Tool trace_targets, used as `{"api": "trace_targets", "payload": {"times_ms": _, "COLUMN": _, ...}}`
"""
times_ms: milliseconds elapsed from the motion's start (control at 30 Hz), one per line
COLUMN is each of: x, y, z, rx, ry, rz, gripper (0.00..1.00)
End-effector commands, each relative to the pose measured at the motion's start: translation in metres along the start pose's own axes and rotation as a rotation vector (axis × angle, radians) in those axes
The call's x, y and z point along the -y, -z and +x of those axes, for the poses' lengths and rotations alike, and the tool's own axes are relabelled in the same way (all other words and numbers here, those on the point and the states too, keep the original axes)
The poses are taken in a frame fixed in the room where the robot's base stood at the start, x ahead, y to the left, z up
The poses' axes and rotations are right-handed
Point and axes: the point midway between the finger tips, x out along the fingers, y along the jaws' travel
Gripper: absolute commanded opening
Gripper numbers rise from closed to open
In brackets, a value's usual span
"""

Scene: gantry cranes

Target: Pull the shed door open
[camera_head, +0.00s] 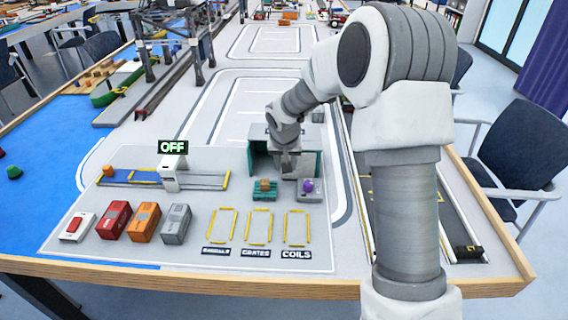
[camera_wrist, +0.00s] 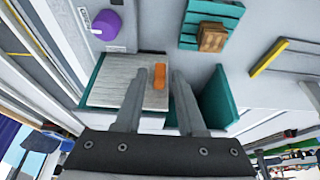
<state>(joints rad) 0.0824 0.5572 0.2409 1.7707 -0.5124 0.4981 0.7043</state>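The shed (camera_head: 257,132) is a small grey-topped box with teal side walls near the middle of the table. In the head view its left part shows a dark open inside; my gripper (camera_head: 289,168) hides part of its right front. In the wrist view, a pale grey panel, seemingly the shed door (camera_wrist: 108,93), has an orange handle (camera_wrist: 159,76). I cannot tell whether either finger touches the handle. A teal wall (camera_wrist: 216,100) stands right of the fingers.
A teal pallet (camera_head: 264,197) with a brown crate (camera_head: 265,184) and a grey pallet (camera_head: 309,197) with a purple coil (camera_head: 307,185) stand just before the shed. Yellow-marked bays (camera_head: 258,227) lie nearer. Several coloured containers (camera_head: 144,222) and an OFF sign (camera_head: 173,147) are left.

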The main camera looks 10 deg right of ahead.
Motion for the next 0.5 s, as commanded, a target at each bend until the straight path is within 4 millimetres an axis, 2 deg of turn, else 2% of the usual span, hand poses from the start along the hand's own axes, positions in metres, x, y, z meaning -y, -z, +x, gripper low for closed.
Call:
{"api": "trace_targets", "payload": {"times_ms": 333, "x": 0.000, "y": 0.000, "z": -0.001, "rx": 0.000, "ry": 0.000, "rz": 0.000, "gripper": 0.47}}
{"api": "trace_targets", "payload": {"times_ms": 500, "x": 0.000, "y": 0.001, "z": -0.018, "rx": -0.001, "ry": -0.001, "rz": 0.000, "gripper": 0.47}}
